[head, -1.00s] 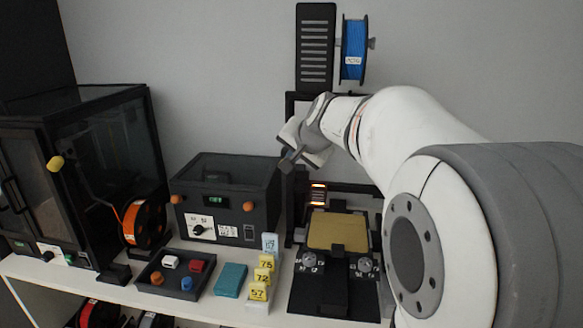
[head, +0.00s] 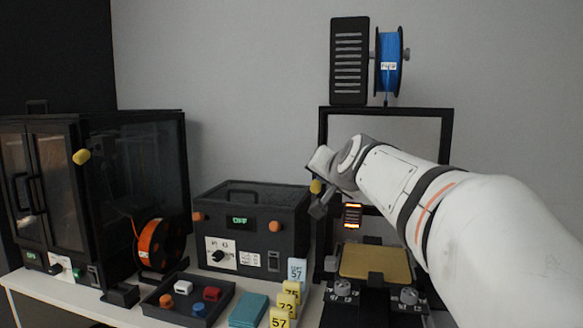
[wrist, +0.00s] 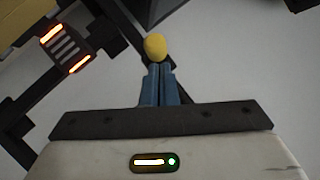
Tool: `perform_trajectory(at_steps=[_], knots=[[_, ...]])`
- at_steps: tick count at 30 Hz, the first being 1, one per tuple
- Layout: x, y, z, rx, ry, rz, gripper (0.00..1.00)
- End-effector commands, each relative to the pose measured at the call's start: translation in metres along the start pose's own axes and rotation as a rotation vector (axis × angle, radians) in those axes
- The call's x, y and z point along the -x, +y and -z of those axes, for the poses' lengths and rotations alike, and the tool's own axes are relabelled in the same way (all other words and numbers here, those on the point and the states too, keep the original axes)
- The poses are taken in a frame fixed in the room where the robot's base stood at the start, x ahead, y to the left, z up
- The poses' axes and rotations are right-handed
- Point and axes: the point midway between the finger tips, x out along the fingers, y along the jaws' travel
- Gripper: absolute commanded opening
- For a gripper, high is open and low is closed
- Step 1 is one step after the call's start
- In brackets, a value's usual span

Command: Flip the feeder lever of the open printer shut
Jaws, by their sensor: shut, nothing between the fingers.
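The open printer (head: 322,135) is a black frame on the right, with a tan bed (head: 376,262) and a blue spool above it. Its feeder lever shows as a yellow knob (head: 316,186) beside my wrist in the head view. In the wrist view the yellow knob (wrist: 155,47) lies right at the tips of my blue fingers. My gripper (wrist: 158,70) is shut with nothing in it. I cannot tell whether the fingertips touch the knob. The lever's arm is mostly hidden behind the fingers and wrist.
An enclosed printer (head: 145,150) with another yellow knob (head: 81,156) stands at the left. A dark dryer box (head: 255,215), an orange spool (head: 160,245), a parts tray (head: 150,300) and several yellow number tags (head: 285,300) fill the table left of the open printer.

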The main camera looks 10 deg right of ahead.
Motion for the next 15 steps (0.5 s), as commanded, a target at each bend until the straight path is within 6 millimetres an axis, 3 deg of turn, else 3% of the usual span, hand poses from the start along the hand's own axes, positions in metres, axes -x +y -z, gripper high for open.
perform_trajectory(at_steps=[15], knots=[[0.005,-0.008,0.013,-0.001,-0.001,-0.002,0.0]])
